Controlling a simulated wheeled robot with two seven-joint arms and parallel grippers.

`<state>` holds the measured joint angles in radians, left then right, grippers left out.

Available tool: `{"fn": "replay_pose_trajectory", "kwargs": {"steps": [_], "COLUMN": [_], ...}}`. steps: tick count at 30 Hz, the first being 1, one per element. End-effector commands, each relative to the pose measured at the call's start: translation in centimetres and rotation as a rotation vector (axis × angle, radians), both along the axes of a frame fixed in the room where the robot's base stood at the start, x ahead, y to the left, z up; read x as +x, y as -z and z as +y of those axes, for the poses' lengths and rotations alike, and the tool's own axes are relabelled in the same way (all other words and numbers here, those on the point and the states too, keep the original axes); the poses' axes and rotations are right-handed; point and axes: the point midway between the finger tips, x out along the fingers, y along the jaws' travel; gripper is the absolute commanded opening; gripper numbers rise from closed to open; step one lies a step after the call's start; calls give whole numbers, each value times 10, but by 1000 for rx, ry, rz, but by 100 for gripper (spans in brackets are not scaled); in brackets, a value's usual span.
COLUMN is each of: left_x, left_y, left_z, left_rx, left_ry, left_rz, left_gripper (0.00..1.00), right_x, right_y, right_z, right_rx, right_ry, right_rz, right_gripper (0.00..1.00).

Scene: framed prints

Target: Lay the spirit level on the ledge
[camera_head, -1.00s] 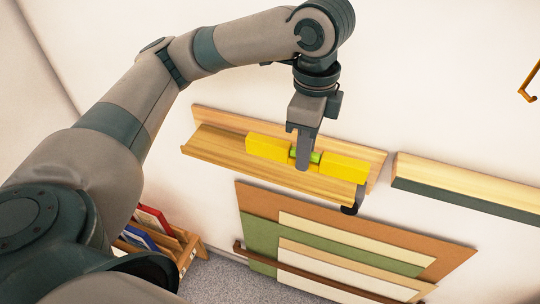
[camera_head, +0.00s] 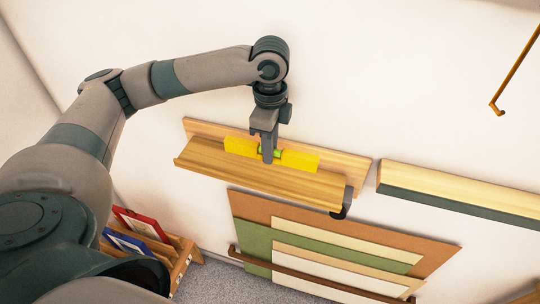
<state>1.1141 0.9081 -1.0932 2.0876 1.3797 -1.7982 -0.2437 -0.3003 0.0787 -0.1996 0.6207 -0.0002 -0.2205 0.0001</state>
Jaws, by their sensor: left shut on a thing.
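The yellow spirit level (camera_head: 300,160) has a green vial at its middle. My left gripper (camera_head: 268,155) comes down from above and is shut on the level's middle, hiding part of it. The level lies lengthwise along the wooden ledge (camera_head: 230,174), in front of its raised back board. It looks roughly parallel to the ledge and within its length. I cannot tell whether its underside touches the ledge. My right gripper is out of view.
A second ledge (camera_head: 460,197) with a dark front is on the wall at right. Boards (camera_head: 340,245) stand below in a rack. A wooden crate (camera_head: 184,262) of framed prints is at lower left. A brass hook (camera_head: 497,106) hangs at upper right.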

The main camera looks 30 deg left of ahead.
Motion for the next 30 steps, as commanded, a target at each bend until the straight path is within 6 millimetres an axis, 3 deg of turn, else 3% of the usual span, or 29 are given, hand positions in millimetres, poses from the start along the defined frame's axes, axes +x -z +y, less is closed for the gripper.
{"fn": "replay_pose_trajectory", "kwargs": {"steps": [10,21,30], "left_x": [0,-1,0], "left_y": [2,38,41], "left_z": [0,0,0], "left_rx": [0,0,-1], "left_ry": [0,0,0], "left_rz": [1,2,0], "left_gripper": [0,0,0], "right_x": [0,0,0], "right_y": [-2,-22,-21], "right_z": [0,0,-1], "right_rx": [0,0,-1], "right_ry": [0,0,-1], "right_rz": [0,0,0], "right_gripper": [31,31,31]}}
